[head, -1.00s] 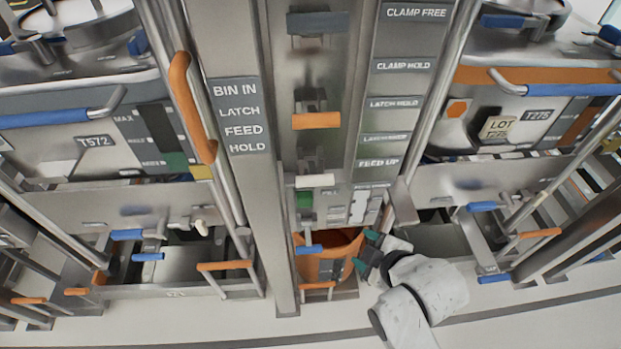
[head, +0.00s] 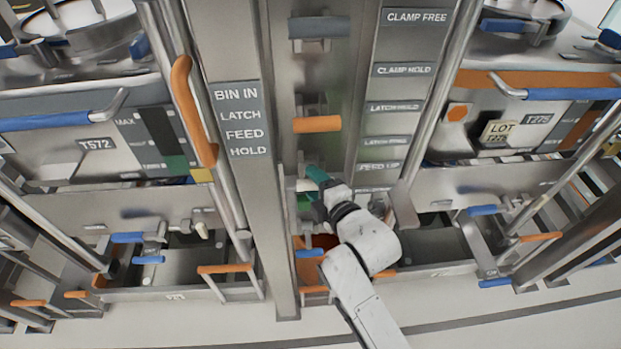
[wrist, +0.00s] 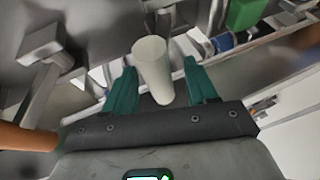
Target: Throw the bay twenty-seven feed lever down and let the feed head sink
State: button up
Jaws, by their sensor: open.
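A pale cream lever handle (head: 304,185) stands low in the middle column, level with the FEED UP plate (head: 380,167); I take it as the feed lever. In the wrist view this cream handle (wrist: 152,65) lies between my two green fingertips, with a gap visible on each side. My gripper (head: 314,185) is open around it and hides part of it in the head view; my gripper also shows in the wrist view (wrist: 162,82). I cannot pick out the feed head.
An orange lever (head: 316,124) and a grey-blue lever (head: 319,27) sit above on the same column. A long orange handle (head: 193,110) runs down the left post. An orange bin (head: 325,242) is below, partly behind my arm. Steel rails flank both sides.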

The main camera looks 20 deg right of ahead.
jog(key=shift+x, duration=1.3)
grip_shut()
